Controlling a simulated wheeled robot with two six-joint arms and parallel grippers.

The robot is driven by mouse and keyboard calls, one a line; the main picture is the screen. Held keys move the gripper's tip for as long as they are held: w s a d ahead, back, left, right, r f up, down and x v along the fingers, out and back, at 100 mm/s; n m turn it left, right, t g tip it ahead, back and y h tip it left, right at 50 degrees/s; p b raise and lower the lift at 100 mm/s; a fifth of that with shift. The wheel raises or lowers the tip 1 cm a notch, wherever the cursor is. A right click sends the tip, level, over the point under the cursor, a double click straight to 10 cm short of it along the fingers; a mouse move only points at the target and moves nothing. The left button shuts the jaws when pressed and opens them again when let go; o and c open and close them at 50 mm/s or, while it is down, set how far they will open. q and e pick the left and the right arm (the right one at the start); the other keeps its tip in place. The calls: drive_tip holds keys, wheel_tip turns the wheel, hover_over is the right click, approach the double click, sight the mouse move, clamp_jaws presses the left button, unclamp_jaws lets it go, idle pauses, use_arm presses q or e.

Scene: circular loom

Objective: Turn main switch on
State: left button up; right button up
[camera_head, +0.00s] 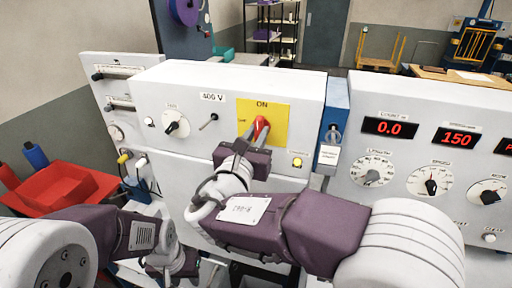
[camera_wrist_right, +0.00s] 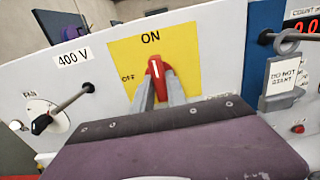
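The main switch has a red handle (camera_head: 261,124) on a yellow plate (camera_head: 279,121) marked ON at the top and OFF at the left. In the right wrist view, the red handle (camera_wrist_right: 155,66) has a white stroke and stands nearly upright, pointing toward ON. My right gripper (camera_head: 253,135) is at the switch; its grey fingers (camera_wrist_right: 160,85) lie on both sides of the handle and appear shut on it. They hide the lower part of the switch. My left gripper (camera_head: 172,262) is low at the left, away from the panel; its fingertips are not clear.
A hanging tag (camera_head: 328,154) is to the right, beside a console with red displays (camera_head: 390,128). A red bin (camera_head: 62,190) stands left.

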drive_tip(key=shift+o, duration=1.4)
drive_tip(key=shift+r, duration=0.1)
drive_tip(key=v, duration=0.7)
